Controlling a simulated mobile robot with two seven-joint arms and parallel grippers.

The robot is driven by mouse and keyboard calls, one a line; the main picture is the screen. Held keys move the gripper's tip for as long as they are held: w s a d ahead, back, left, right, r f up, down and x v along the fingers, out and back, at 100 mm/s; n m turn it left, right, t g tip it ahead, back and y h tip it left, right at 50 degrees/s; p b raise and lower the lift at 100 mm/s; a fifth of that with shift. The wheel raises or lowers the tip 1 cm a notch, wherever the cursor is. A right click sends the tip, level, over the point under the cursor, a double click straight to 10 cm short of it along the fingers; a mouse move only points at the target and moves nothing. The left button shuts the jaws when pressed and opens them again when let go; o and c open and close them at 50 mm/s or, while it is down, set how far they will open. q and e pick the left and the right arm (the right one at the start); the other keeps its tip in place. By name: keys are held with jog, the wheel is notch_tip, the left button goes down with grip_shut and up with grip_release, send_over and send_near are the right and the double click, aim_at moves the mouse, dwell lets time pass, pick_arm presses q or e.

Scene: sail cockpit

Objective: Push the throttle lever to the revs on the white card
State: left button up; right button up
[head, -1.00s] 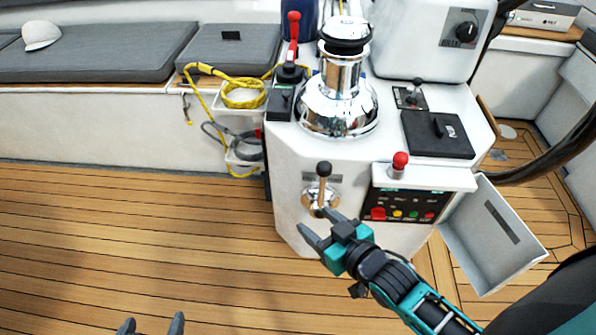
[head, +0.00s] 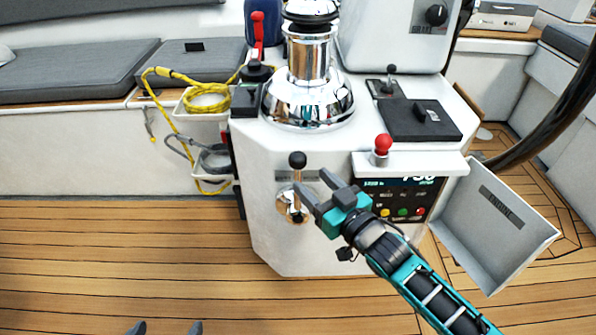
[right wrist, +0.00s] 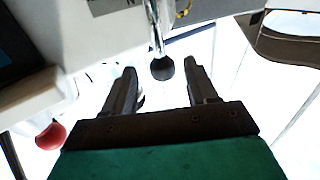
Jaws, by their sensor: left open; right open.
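The throttle lever (head: 297,161) has a black knob on a thin stem above a round metal base on the white console's front. It stands about upright. My right gripper (head: 311,182) is open and empty, its fingertips just right of and below the knob. In the right wrist view, the black knob (right wrist: 162,68) shows beyond the fingertips, between them in the picture; contact cannot be told. I cannot make out a white card. My left gripper (head: 165,328) is open at the bottom edge.
A red knob (head: 383,145) stands on the ledge over the engine panel. An open grey box marked ENGINE (head: 495,225) juts out right of the console. A chrome winch (head: 309,85) stands on top. Yellow rope (head: 205,98) hangs left. The deck at left is clear.

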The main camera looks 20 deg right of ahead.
aim_at(300, 171)
jog(key=shift+b+x, duration=0.7)
jog(key=shift+x, duration=2.5)
jog(key=shift+c, duration=0.3)
